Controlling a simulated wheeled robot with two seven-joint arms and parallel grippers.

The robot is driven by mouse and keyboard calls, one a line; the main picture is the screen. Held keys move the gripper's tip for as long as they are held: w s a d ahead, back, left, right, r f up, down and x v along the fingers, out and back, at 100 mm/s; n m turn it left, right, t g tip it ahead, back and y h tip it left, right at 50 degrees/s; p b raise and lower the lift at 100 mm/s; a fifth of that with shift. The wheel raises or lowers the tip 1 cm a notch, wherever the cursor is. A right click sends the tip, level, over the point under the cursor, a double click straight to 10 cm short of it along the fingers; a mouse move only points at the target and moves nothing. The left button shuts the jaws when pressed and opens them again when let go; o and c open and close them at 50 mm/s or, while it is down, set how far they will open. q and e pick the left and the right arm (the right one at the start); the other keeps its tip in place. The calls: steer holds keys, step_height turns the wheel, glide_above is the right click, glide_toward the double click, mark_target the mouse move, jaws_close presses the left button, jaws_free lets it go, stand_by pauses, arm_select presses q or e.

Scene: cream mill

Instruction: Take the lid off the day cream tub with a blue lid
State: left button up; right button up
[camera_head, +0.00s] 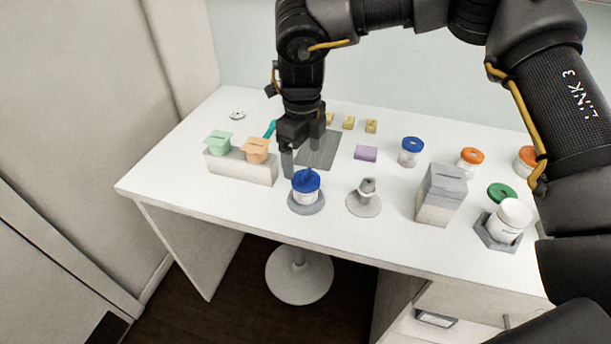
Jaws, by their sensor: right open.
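A white tub with a blue knobbed lid (306,180) stands upright on a round grey base (306,208) near the front edge of the table. The lid sits on the tub. A second white tub with a blue lid (411,145) stands farther back to the right. I cannot read their labels. My right gripper (302,158) points down, open and empty, just behind and slightly left of the front blue-lidded tub's lid. It appears apart from the lid. My left gripper is not in view.
A pale holder (240,168) with green and orange pieces stands left of the gripper. A grey stand (364,205) and grey box (440,193) are to the right. A dark mat (320,152) lies behind.

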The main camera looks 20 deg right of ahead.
mark_target(306, 172)
steer(key=shift+s+d+f, duration=0.1)
steer(key=shift+s+f, duration=0.1)
steer(key=shift+f, duration=0.15)
steer(key=f, duration=0.1)
steer(key=f+p, duration=0.1)
steer(key=f, duration=0.1)
steer(key=shift+s+d+f+p, duration=0.15)
steer(key=shift+d+f+p, duration=0.1)
steer(key=shift+f+p, duration=0.15)
steer(key=shift+f, duration=0.45)
steer(key=c, duration=1)
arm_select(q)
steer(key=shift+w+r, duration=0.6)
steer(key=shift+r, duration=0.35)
arm_select(e)
steer(key=shift+o, duration=0.2)
steer(key=shift+r, duration=0.1)
